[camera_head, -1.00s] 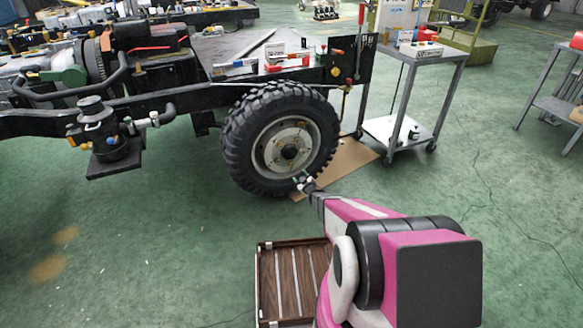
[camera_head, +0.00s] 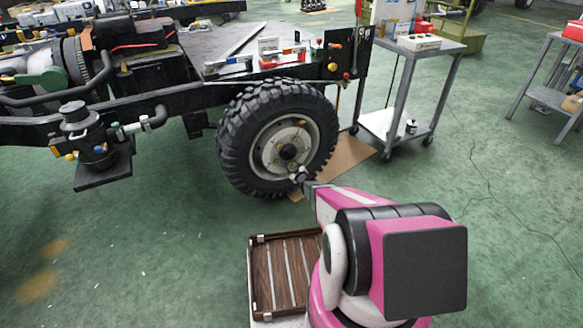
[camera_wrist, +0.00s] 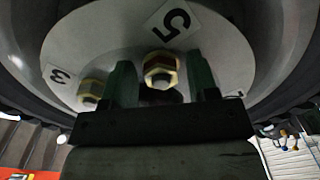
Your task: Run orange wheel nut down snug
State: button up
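The truck wheel (camera_head: 236,150) has a pale hub disc with small nuts around its dark centre. In the wrist view a yellowish hex nut (camera_wrist: 160,68) sits on the disc below the label "5". A second yellowish nut (camera_wrist: 91,90) is at the left near the label "3". I cannot tell by colour which is the orange one. My gripper (camera_wrist: 160,62) has its two greenish fingers apart, one on each side of the nut by "5", with visible gaps. In the head view my gripper (camera_head: 298,174) is at the lower part of the wheel; its fingertips are too small to read.
The chassis rail (camera_head: 180,98) runs left above the wheel. Green floor is free in front.

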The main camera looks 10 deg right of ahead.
jog(key=c, duration=0.7)
jog(key=shift+a+m, duration=0.15)
jog(key=shift+m, duration=2.75)
jog(key=o, duration=0.9)
jog(key=shift+o, duration=0.2)
jog(key=shift+s, duration=0.15)
